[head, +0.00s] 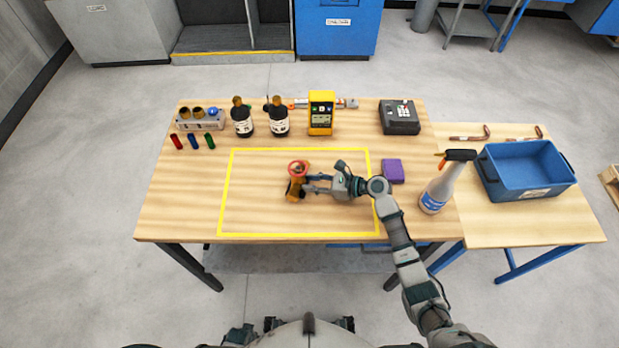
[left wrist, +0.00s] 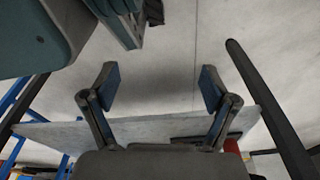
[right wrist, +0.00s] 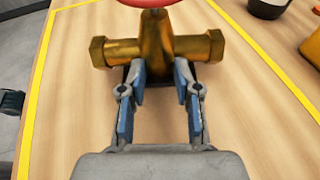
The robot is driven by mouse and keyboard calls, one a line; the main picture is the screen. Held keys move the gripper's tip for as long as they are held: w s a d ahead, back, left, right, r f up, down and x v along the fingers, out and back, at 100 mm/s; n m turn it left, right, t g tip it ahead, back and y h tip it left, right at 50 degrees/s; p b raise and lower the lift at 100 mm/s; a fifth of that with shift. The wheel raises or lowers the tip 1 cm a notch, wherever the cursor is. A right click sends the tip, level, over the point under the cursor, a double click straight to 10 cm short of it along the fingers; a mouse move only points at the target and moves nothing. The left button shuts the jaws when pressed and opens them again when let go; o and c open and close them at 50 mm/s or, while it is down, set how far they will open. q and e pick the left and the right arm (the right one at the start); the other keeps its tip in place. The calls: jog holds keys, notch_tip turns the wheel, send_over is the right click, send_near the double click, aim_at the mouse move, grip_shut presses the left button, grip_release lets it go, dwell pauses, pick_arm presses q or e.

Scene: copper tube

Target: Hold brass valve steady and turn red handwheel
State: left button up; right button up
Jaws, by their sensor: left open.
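The brass valve (head: 296,188) stands inside the yellow taped rectangle on the table, with its red handwheel (head: 298,167) on top. In the right wrist view, the valve (right wrist: 156,45) shows its two hex ends to either side, and only the lower rim of the handwheel (right wrist: 150,2) is in view. My right gripper (head: 310,184) comes from the right. Its fingertips (right wrist: 160,75) are partly closed on the lower middle of the valve body; the exact contact is hard to see. My left gripper (left wrist: 158,85) is open and empty, away from the valve.
A purple block (head: 392,171) and a spray bottle (head: 440,182) stand right of the taped area. Dark bottles (head: 242,120), a yellow meter (head: 321,113) and a tube rack (head: 200,122) line the back. A blue bin (head: 525,190) is on the side table. The table's left front is clear.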

jog(key=shift+d, duration=0.2)
grip_shut()
jog(key=shift+o, duration=1.5)
grip_release()
jog(key=shift+a, duration=0.35)
jog(key=o, duration=1)
jog(key=shift+a, duration=0.15)
jog(key=shift+c, duration=0.2)
jog(key=shift+d, duration=0.2)
